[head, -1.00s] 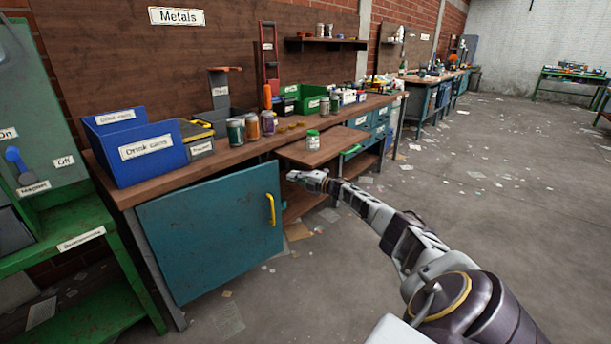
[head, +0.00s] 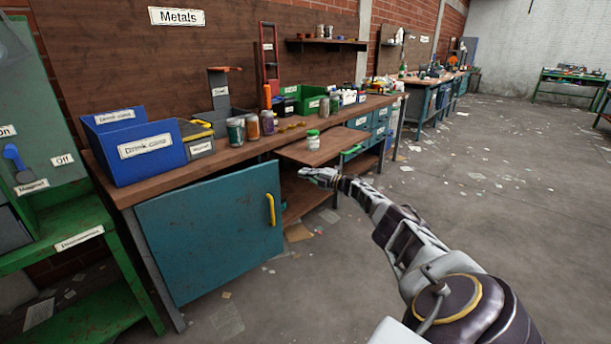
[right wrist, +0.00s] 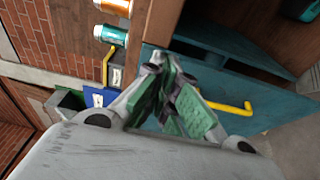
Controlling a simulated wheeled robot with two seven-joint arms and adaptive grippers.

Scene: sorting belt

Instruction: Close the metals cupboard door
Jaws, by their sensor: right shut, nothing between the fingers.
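The metals cupboard door (head: 205,235) is a teal panel under the wooden bench, with a yellow handle (head: 271,209) near its right edge. It appears ajar: the right wrist view shows the door's handle (right wrist: 232,107) and part of a teal interior behind its edge. My right gripper (head: 303,172) is shut and empty, just right of the door's free edge and above handle height. Its closed fingers (right wrist: 165,75) show in the right wrist view; whether they touch the door I cannot tell. My left gripper is not in view.
A blue drink-cans bin (head: 140,150) and several jars stand on the bench (head: 200,165). A pull-out wooden board (head: 300,152) with a lidded jar (head: 313,140) is just behind my gripper. A green stand (head: 75,230) is at left. The floor in front is open with scattered paper.

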